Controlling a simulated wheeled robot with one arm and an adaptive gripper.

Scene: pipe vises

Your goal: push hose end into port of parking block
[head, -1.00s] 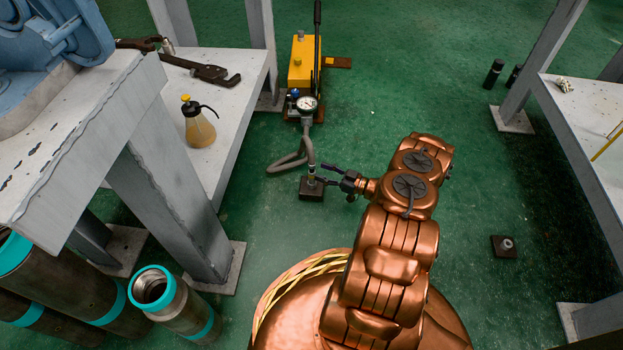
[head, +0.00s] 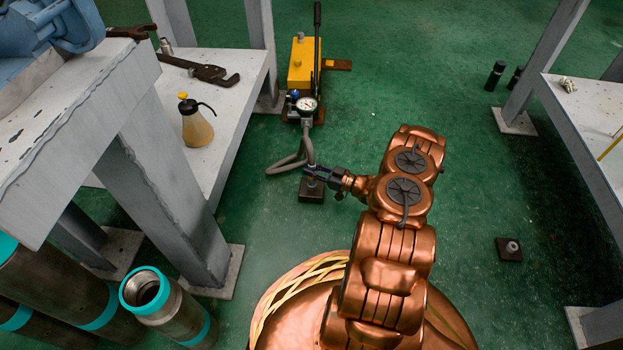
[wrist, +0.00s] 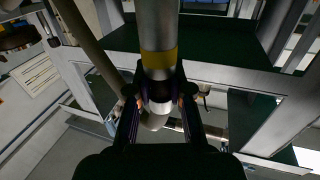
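The grey hose (head: 287,165) runs from the pump gauge, and its metal end (head: 311,158) stands upright above a dark square block (head: 311,194) on the floor. Whether the end is seated in this block is hidden by the fingers. My gripper (head: 313,173) reaches in from the right and its fingers are closed around the hose end. In the wrist view, the hose end (wrist: 158,62), a grey cylinder with a yellow band, lies between the fingertips (wrist: 160,100). A second dark block (head: 508,250) with a short grey stub stands on the floor at right.
A yellow hand pump (head: 302,65) with a gauge stands behind. Grey benches flank the floor at left (head: 225,85) and right (head: 590,110). Pipes with teal bands (head: 165,305) stand at front left. The green floor between the blocks looks clear.

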